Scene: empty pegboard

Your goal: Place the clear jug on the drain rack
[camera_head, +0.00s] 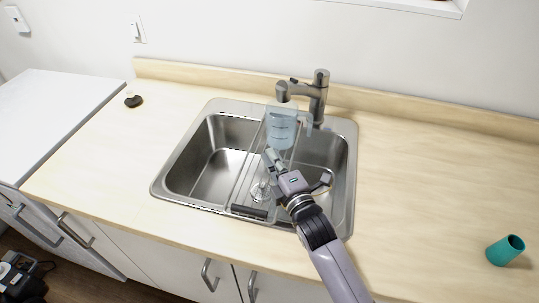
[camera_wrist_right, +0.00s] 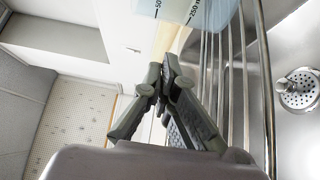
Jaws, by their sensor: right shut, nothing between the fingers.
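The clear jug (camera_head: 281,130), bluish with measuring marks, stands upright at the far end of the drain rack (camera_head: 241,193), below the faucet. Its handle is on the right. In the right wrist view, part of the jug (camera_wrist_right: 198,12) shows at the top edge, beside the rack's wires (camera_wrist_right: 238,75). My right gripper (camera_head: 270,156) is just in front of the jug, over the rack. Its fingertips meet in the wrist view (camera_wrist_right: 168,72), with nothing between them and apart from the jug. My left gripper is not in view.
The rack spans the steel sink (camera_head: 210,165), near a dark handle-like bar (camera_head: 249,212). The faucet (camera_head: 318,97) rises behind. A teal cup (camera_head: 505,250) lies far right. The counter on both sides is mostly clear.

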